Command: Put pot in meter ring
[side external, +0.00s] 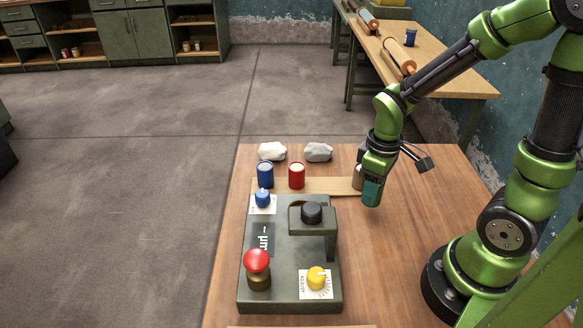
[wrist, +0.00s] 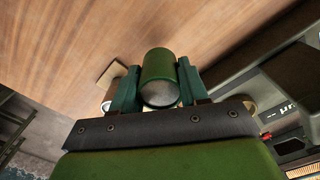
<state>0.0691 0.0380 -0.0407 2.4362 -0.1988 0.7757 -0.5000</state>
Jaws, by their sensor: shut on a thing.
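My gripper (wrist: 158,75) is shut on a green pot (wrist: 159,72), a cylinder with a grey metal end, held between the two teal fingers. In the side external view my gripper (side external: 372,192) hangs over the table to the right of the grey-green meter (side external: 257,290), apart from it. There the held pot is mostly hidden by the fingers. The meter has a dark display and a raised bracket (side external: 326,228) with a black round part (side external: 311,212) on it. I cannot clearly make out an open ring. The meter's edge also shows in the wrist view (wrist: 252,92).
A blue pot (side external: 265,175) and a red pot (side external: 297,176) stand behind the meter on a wooden strip (side external: 332,186). A grey item (side external: 358,178) is partly hidden behind my gripper. The meter carries a red button (side external: 257,261), yellow dial (side external: 317,278) and blue knob (side external: 262,197).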

